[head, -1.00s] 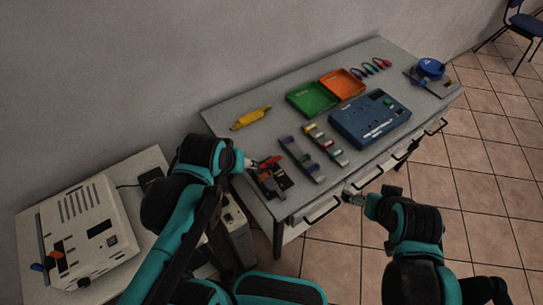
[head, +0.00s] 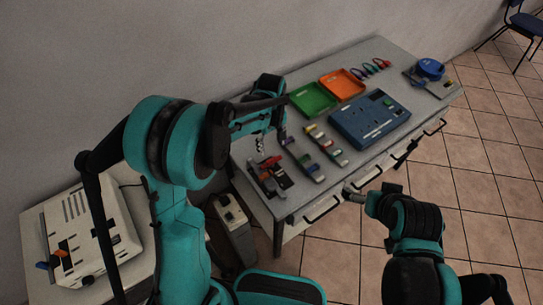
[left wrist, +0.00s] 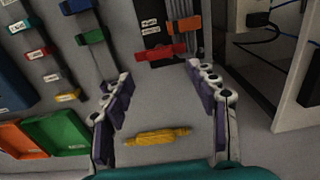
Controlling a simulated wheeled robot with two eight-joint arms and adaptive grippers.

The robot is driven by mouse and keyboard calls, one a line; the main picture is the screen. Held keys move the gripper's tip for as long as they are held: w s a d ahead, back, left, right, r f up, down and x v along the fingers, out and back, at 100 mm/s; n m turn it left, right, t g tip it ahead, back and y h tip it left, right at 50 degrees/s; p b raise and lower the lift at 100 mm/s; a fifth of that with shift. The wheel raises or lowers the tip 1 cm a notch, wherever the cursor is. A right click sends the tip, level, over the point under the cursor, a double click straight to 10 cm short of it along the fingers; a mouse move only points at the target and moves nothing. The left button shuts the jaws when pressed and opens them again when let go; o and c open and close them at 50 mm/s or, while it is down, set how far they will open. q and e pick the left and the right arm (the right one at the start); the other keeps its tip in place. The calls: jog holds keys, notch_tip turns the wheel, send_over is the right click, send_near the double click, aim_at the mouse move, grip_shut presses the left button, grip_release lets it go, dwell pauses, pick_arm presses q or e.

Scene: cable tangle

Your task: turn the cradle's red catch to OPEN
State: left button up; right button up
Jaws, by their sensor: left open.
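The cradle (head: 284,181) is a dark fixture with a grey strip at the near left end of the workbench. Its red catch (head: 270,161) lies across it as a bar. In the left wrist view the red catch (left wrist: 160,52) lies crosswise over the dark cradle plate (left wrist: 152,22), just beyond the fingertips. Its markings are too small to read. My left gripper (head: 259,145) is open and empty, above and apart from the catch. Its two spread fingers also frame the left wrist view (left wrist: 158,75). My right gripper (head: 352,194) is beside the bench's front edge; its jaws are unclear.
Strips with coloured clips (head: 324,145) stand right of the cradle. Beyond are a blue panel (head: 370,120), a green tray (head: 313,98) and an orange tray (head: 341,83). A yellow object (left wrist: 156,137) lies on bare bench. A pale machine (head: 85,235) stands at left.

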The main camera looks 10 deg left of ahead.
aim_at(271, 160)
pick_arm(q)
notch_tip(271, 160, down, 8)
jog(key=shift+b, duration=1.2)
jog(key=c, duration=1.2)
